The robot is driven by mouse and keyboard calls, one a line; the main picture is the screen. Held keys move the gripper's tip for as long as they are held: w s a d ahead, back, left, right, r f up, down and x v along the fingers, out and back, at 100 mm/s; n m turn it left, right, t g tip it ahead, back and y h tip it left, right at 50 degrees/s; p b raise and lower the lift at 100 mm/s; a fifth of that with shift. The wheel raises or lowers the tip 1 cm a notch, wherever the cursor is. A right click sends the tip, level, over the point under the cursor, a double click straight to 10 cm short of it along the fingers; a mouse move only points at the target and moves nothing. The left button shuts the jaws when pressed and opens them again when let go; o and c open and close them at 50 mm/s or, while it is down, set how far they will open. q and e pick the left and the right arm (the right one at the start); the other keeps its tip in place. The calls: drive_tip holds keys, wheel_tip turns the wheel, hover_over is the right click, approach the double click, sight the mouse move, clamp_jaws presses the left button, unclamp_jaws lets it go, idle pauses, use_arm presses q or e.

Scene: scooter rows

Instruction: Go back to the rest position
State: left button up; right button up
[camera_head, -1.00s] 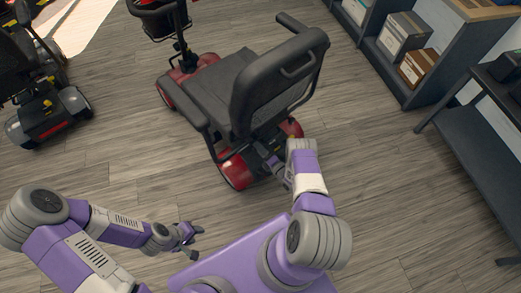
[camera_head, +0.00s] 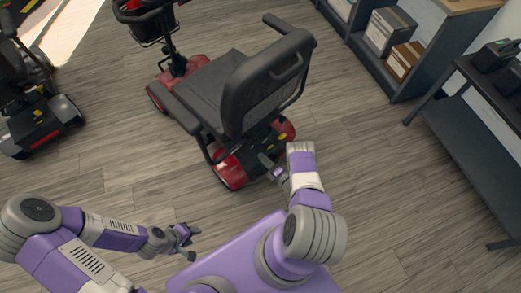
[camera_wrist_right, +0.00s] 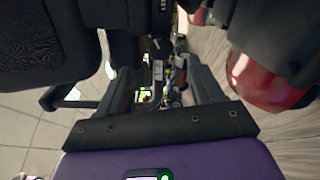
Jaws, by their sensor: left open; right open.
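My left gripper (camera_head: 186,240) is open and empty, low over the bare floor at the lower left of the head view. My right gripper (camera_head: 272,168) reaches forward to the rear of the red and black mobility scooter (camera_head: 262,88), just behind its seat. In the right wrist view my right gripper (camera_wrist_right: 162,88) has its two dark fingers apart. Between them show coloured wires and small parts of the scooter's rear. The black seat (camera_wrist_right: 45,45) fills the left of that view and a red rear cover (camera_wrist_right: 262,82) lies at the right. Whether the fingers touch the scooter cannot be told.
Another scooter (camera_head: 40,115) stands at the left edge. A grey shelf unit (camera_head: 378,72) with boxes (camera_head: 390,30) stands at the upper right, and a dark table (camera_head: 470,130) with black items is at the right. The wooden floor (camera_head: 390,200) is clear between.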

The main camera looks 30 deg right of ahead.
drive_tip(key=w+a+r+m+g+h+p, duration=0.25)
drive_tip(key=a+r+m+g, duration=0.5)
drive_tip(key=m, duration=0.85)
drive_tip(key=s+a+r+m+g+y+p, duration=0.1)
drive_tip(key=s+a+r+m+g, duration=0.3)
drive_tip(key=s+a, duration=0.3)
drive_tip(key=s+a+r+m+g+y+p, duration=0.1)
drive_tip(key=s+a+r+m+g, duration=0.4)
drive_tip(key=s, duration=0.5)
drive_tip(key=shift+s+a+r+m+g+y, duration=0.35)
drive_tip(key=shift+a+r+y, duration=0.4)
drive_tip(key=shift+a, duration=0.4)
